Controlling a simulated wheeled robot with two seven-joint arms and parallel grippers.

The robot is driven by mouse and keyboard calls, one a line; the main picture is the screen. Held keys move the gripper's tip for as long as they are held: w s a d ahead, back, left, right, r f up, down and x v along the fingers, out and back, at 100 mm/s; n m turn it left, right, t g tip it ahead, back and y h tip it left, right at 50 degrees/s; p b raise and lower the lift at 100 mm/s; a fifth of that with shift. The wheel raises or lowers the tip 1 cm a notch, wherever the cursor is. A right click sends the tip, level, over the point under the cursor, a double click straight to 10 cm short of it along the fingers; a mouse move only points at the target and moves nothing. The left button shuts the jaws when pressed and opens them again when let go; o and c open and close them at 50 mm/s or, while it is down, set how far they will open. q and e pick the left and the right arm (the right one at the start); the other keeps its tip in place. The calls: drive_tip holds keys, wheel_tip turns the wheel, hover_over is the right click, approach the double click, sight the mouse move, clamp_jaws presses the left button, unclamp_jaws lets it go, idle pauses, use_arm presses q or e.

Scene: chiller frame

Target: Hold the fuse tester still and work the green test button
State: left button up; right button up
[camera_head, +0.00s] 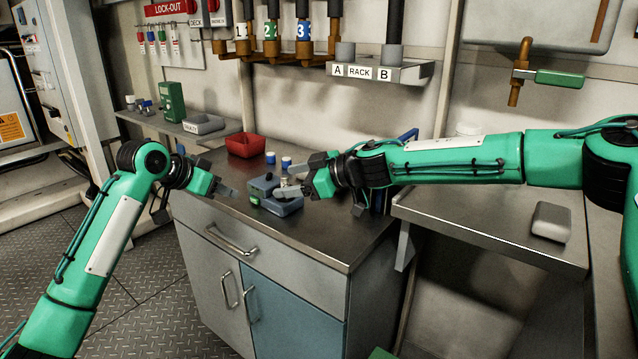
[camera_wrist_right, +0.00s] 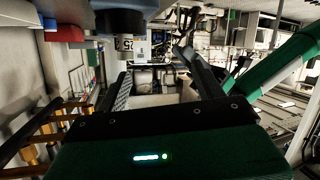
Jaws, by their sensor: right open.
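The fuse tester (camera_head: 284,208), a small blue-grey device, sits on the metal worktop. A small green spot, apparently the test button (camera_head: 255,200), shows at its left end. My right gripper (camera_head: 291,181) is open at the tester's right side, its fingers overlapping the tester in the head view; contact cannot be told. In the right wrist view its two fingers (camera_wrist_right: 158,82) stand apart with nothing between them. A blue-grey body (camera_wrist_right: 120,22) is partly seen beyond them. My left gripper (camera_head: 226,190) is left of the tester, apart from it; its finger gap is unclear.
A red bin (camera_head: 246,145) and two blue-and-white cylinders (camera_head: 270,158) stand behind the tester. The worktop's front right is clear. A grey block (camera_head: 551,221) lies on the right counter.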

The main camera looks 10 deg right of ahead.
drive_tip(key=d, duration=0.1)
drive_tip(key=w+d+f+m, duration=0.1)
drive_tip(key=d, duration=0.1)
drive_tip(key=d+f+m, duration=0.1)
drive_tip(key=d, duration=0.1)
drive_tip(key=shift+w+d+h, duration=0.25)
drive_tip(key=shift+w+h, duration=0.05)
drive_tip(key=shift+w+f+m, duration=0.1)
drive_tip(key=shift+w+m, duration=0.05)
drive_tip(key=shift+m, duration=0.15)
drive_tip(key=shift+x, duration=3.55)
drive_tip(key=shift+d, duration=0.1)
drive_tip(key=c, duration=1.2)
use_arm(q)
clamp_jaws()
